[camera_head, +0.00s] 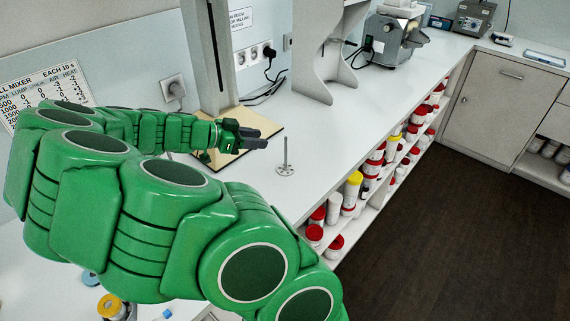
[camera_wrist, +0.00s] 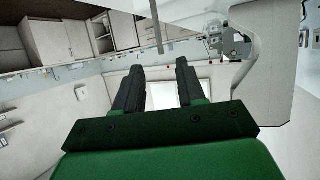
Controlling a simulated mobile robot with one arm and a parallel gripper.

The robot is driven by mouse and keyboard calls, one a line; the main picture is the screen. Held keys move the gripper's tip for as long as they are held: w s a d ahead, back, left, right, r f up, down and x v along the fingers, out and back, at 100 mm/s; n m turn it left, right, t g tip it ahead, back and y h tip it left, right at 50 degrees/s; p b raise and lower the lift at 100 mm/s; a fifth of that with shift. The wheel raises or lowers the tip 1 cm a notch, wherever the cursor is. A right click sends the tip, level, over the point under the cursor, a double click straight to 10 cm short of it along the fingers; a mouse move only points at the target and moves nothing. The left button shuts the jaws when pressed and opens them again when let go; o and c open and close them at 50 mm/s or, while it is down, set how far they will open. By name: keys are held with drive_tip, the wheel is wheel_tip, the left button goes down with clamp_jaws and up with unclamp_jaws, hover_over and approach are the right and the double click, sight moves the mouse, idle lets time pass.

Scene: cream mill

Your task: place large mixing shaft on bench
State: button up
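The mixing shaft (camera_head: 286,167), a thin grey rod on a round, flat perforated disc, stands upright on the white bench (camera_head: 345,115), near its front edge. My gripper (camera_head: 264,139) is level with the bench, up and left of the shaft in the head view, and apart from it. In the wrist view my gripper (camera_wrist: 160,72) shows two dark fingers with a clear gap and nothing held between them. A grey rod (camera_wrist: 157,27) shows beyond the fingertips in the wrist view; I cannot tell whether it is the shaft.
A mixer stand with a tall column (camera_head: 208,55) and wooden base (camera_head: 236,155) is behind my gripper. A grey panelled stand (camera_head: 318,75) and a grey machine (camera_head: 385,40) are farther back. Shelves below hold several red-lidded jars (camera_head: 318,216). The bench right of the shaft is clear.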

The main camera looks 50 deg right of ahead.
drive_tip(key=m+y, duration=0.1)
drive_tip(key=y, duration=0.1)
wheel_tip(320, 180, up, 3)
drive_tip(key=m+t+y, duration=0.5)
drive_tip(key=m+y, duration=0.3)
drive_tip(key=y, duration=0.2)
hover_over(286, 137)
drive_tip(key=shift+r, duration=0.1)
drive_tip(key=shift+d, duration=0.1)
drive_tip(key=shift+s+f, duration=0.1)
drive_tip(key=shift+f, duration=0.4)
wheel_tip(286, 137, down, 7)
drive_tip(key=shift+w, duration=0.2)
clamp_jaws()
